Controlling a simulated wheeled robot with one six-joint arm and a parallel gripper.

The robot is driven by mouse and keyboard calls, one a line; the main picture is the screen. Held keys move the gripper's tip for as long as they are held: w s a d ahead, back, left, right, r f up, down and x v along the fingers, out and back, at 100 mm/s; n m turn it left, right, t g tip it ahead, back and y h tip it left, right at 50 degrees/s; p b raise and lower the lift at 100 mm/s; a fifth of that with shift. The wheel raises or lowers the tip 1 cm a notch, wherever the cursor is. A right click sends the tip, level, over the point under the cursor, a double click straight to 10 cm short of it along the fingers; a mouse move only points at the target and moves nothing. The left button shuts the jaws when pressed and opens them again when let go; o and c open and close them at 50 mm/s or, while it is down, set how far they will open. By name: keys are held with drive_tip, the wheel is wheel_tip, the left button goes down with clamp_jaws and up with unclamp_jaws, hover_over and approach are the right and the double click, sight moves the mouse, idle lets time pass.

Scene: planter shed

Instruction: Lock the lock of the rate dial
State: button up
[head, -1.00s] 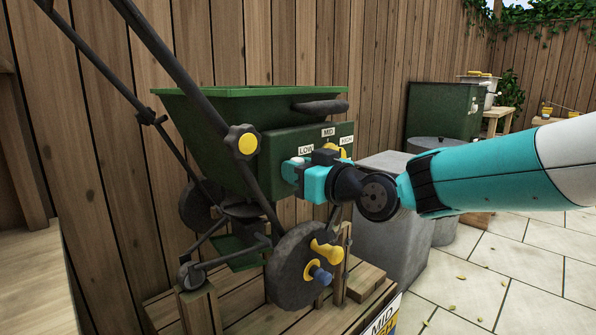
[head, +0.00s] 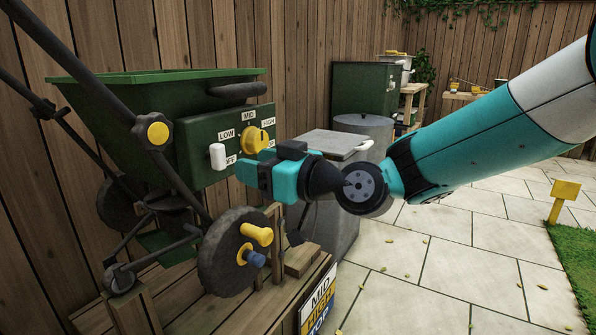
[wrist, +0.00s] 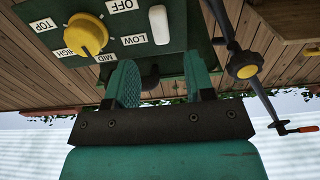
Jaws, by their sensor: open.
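The yellow rate dial (head: 254,140) is on the green front plate (head: 200,180) of the spreader, among labels LOW, MID, HIGH and others. It also shows in the wrist view (wrist: 86,35), its ridge pointing roughly towards MID. A white rounded lever (head: 217,156), seemingly the lock, stands upright left of the dial near OFF and LOW. It also shows in the wrist view (wrist: 158,24). My gripper (head: 243,172) is open and empty, lower right of the lever and below the dial in the head view. In the wrist view both fingers (wrist: 162,85) stand apart from lever and dial.
A dark bar handle (head: 236,90) juts above the plate. A yellow-hubbed knob (head: 157,132) and dark handle bars are at the left. A wheel with a yellow crank (head: 257,234) is below my gripper. A grey bin (head: 330,200) stands behind it.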

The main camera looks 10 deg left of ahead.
drive_tip(key=v, duration=0.8)
drive_tip(key=shift+d, duration=0.1)
drive_tip(key=s+d+f+m+g+h+p, duration=0.1)
drive_tip(key=s+d+f+m+g+h, duration=0.4)
drive_tip(key=s+d, duration=0.6)
drive_tip(key=s+d+f+m+g+h+p, duration=0.1)
drive_tip(key=s+d+f+m+g+h, duration=0.1)
drive_tip(key=s+d+h, duration=0.75)
wheel_tip(320, 180, up, 38)
drive_tip(key=y+p, duration=0.2)
drive_tip(key=p, duration=3.5)
drive_tip(key=shift+s+d+r+p, duration=0.2)
drive_tip(key=shift+s+d+p, duration=0.05)
drive_tip(key=shift+d+p, duration=0.15)
